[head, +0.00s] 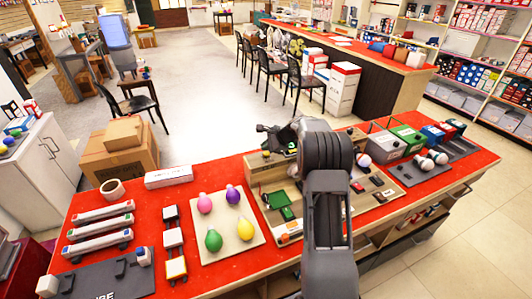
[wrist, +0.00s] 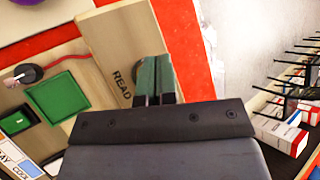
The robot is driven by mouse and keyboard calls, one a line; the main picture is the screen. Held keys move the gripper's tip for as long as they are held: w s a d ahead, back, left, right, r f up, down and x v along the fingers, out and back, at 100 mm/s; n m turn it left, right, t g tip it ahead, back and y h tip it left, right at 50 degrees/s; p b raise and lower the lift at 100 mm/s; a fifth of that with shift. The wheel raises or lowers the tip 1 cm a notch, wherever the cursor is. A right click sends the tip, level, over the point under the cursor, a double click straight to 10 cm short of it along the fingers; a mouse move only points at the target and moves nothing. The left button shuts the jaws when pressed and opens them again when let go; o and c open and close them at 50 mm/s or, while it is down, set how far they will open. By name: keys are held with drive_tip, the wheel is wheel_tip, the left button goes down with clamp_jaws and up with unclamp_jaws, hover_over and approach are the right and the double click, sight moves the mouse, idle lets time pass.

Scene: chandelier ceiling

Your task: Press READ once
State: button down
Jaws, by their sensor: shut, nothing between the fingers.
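In the wrist view a pale wooden panel (wrist: 117,38) carries the dark word READ (wrist: 122,84). My gripper (wrist: 154,98) is shut and empty, its fingertips just right of that word. In the head view the wooden station (head: 258,168) stands on the red counter, partly hidden behind my arm. My gripper's fingertips cannot be made out there.
The red counter (head: 190,258) also holds a board with coloured bulbs (head: 222,243) and several devices on the right.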

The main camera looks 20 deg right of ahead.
sight(266, 154)
drive_tip(key=shift+r, duration=0.15)
drive_tip(key=shift+r+p, duration=1.85)
drive_tip(key=shift+r, duration=0.65)
